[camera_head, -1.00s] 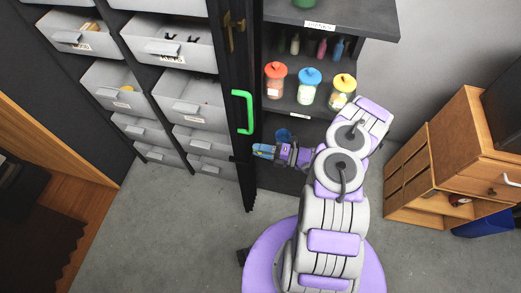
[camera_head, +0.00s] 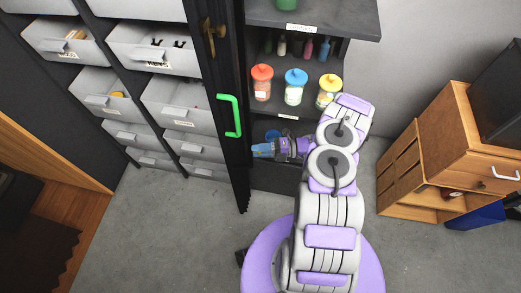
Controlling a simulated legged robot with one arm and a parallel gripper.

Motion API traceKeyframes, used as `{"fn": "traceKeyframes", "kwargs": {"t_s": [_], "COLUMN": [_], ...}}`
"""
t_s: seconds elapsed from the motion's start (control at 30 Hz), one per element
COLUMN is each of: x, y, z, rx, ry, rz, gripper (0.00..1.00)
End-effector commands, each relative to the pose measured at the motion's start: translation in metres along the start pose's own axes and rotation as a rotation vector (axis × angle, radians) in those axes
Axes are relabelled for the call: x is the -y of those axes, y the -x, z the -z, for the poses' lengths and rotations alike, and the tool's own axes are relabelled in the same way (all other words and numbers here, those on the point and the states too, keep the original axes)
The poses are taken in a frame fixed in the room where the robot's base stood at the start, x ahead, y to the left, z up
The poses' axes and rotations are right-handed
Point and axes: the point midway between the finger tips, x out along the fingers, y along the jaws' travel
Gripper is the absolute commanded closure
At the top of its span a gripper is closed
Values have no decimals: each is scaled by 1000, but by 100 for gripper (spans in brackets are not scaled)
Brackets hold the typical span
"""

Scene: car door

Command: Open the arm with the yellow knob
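No arm with a yellow knob can be made out. The nearest match in colour is a glass jar with a yellow lid (camera_head: 328,92), which has a small knob on top. It stands on a dark shelf beside a blue-lidded jar (camera_head: 295,88) and a red-lidded jar (camera_head: 261,84). A tall black door panel (camera_head: 228,60) carries a bright green handle (camera_head: 236,116).
Grey drawer bins (camera_head: 180,104) fill the rack on the left. The dark shelf unit (camera_head: 325,20) stands behind my arm. A wooden cabinet (camera_head: 448,135) and a blue bin (camera_head: 474,216) are at the right. The grey floor (camera_head: 165,235) is clear at front left.

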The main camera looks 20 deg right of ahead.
Motion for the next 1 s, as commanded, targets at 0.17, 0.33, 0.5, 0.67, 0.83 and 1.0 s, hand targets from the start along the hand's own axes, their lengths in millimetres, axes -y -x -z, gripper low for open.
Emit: {"fn": "traceKeyframes", "kwargs": {"t_s": [0.17, 0.33, 0.5, 0.67, 0.83, 1.0], "x": [2, 0, 0, -1, 0, 2], "y": [0, 2, 4, 20, 55, 91], "z": [2, 2, 1, 1, 0, 1], "rx": [-5, -4, -3, -2, 0, -2], "ry": [-3, -2, -1, 2, 3, -1], "rz": [0, -4, -5, -6, -1, -1], "gripper": [54, 48, 48, 48, 48, 48]}}
